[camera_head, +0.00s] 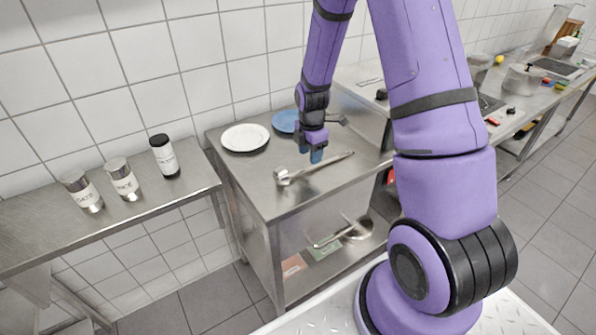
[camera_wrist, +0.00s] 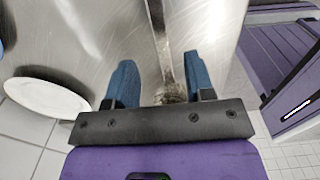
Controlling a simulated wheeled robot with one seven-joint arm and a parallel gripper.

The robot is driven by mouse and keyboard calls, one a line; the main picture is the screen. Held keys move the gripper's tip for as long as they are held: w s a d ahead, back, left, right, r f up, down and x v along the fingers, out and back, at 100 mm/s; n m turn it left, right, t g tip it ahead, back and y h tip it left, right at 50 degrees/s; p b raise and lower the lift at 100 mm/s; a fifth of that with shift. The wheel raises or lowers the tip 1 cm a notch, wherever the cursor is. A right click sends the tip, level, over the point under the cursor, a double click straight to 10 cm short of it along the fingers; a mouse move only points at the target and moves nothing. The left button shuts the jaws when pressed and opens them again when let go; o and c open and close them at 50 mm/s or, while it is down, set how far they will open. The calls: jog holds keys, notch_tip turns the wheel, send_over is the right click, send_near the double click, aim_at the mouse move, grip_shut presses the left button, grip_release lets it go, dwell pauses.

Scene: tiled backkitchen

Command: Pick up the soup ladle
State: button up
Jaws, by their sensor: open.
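The metal soup ladle (camera_head: 318,167) lies on the steel worktop (camera_head: 262,190). Its bowl (camera_head: 282,176) is at the left and its handle runs right and slightly back. My gripper (camera_head: 316,156) is above the handle, with its blue fingers pointing down. In the wrist view, the open fingers (camera_wrist: 160,85) stand apart on either side of the ladle handle (camera_wrist: 160,42), which runs lengthwise between them, nearer the right finger. I cannot tell whether either finger touches it.
A white plate (camera_head: 245,138) and a blue plate (camera_head: 285,122) lie behind the ladle. Metal utensils (camera_head: 345,231) are on the lower shelf. Several labelled canisters (camera_head: 124,184) stand on the left counter. A tall steel unit (camera_head: 362,97) stands right of the worktop. The worktop's front is clear.

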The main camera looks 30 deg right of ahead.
aim_at(310, 168)
notch_tip(310, 168, down, 5)
jog(key=shift+s, duration=0.1)
dwell(0.3)
grip_shut()
